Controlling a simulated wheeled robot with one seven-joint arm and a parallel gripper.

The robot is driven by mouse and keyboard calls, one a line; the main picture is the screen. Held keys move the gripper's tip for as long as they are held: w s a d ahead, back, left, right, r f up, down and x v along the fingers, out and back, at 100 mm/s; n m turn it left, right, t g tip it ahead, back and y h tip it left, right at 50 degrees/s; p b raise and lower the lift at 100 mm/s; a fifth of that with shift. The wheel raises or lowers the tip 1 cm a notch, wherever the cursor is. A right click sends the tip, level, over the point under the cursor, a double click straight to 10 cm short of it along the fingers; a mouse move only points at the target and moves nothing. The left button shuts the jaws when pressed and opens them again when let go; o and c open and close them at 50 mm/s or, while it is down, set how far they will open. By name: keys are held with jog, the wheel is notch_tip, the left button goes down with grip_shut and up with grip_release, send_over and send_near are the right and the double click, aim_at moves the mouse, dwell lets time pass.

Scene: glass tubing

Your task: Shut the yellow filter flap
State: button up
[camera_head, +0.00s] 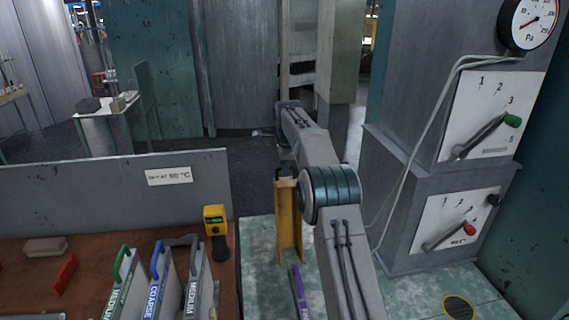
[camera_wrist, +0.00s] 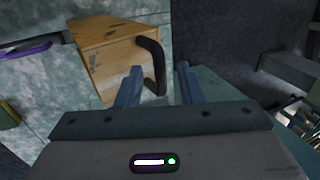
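The yellow filter flap (camera_head: 289,220) stands raised from the mottled green top in the head view, partly beside my arm. In the wrist view the flap (camera_wrist: 105,58) shows its yellow-orange face with a black bar handle (camera_wrist: 155,62) on its edge. My gripper (camera_wrist: 160,67) is open, with its two blue-grey fingers apart. The handle's bar appears in the gap between the fingertips, nearer the left finger. I cannot tell whether a finger touches it. My arm hides the gripper in the head view.
A purple-labelled piece (camera_head: 299,290) lies in front of the flap. The tray at left holds filter cartridges (camera_head: 130,285) and a yellow meter (camera_head: 216,222). A grey cabinet with lever panels (camera_head: 455,220) and a gauge (camera_head: 529,20) stands at right.

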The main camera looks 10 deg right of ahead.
grip_shut()
jog(key=shift+s+b, duration=0.15)
jog(key=shift+b, duration=0.35)
